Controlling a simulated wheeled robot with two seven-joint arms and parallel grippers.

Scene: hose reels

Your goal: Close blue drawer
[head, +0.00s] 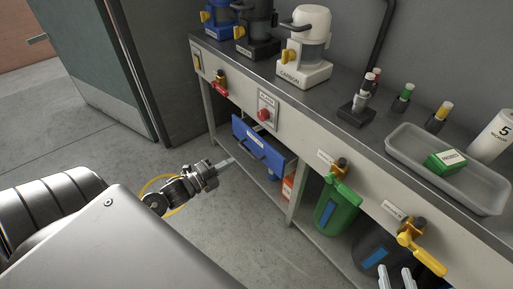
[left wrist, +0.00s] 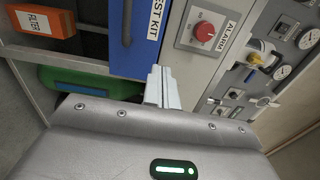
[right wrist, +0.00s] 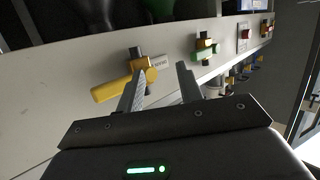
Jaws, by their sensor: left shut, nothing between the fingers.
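The blue drawer (head: 258,146) sits under the counter in the head view, below the red alarm button, and its front stands out from the cabinet. In the left wrist view the blue drawer front (left wrist: 138,55) carries a "TEST KIT" label and a dark handle. My left gripper (head: 230,161) is shut and empty, just left of the drawer front; in the left wrist view its fingertips (left wrist: 160,75) are by the drawer's edge, and I cannot tell whether they touch. My right gripper (right wrist: 160,80) is open and empty near a yellow-handled valve; its fingertips show at the head view's bottom edge (head: 397,278).
The red alarm button (head: 264,114) is above the drawer. An orange box (head: 288,187), a green container (head: 337,206) and a dark container (head: 374,252) stand below the counter. A yellow valve handle (head: 428,258) sticks out near my right gripper. The floor left of the cabinet is clear.

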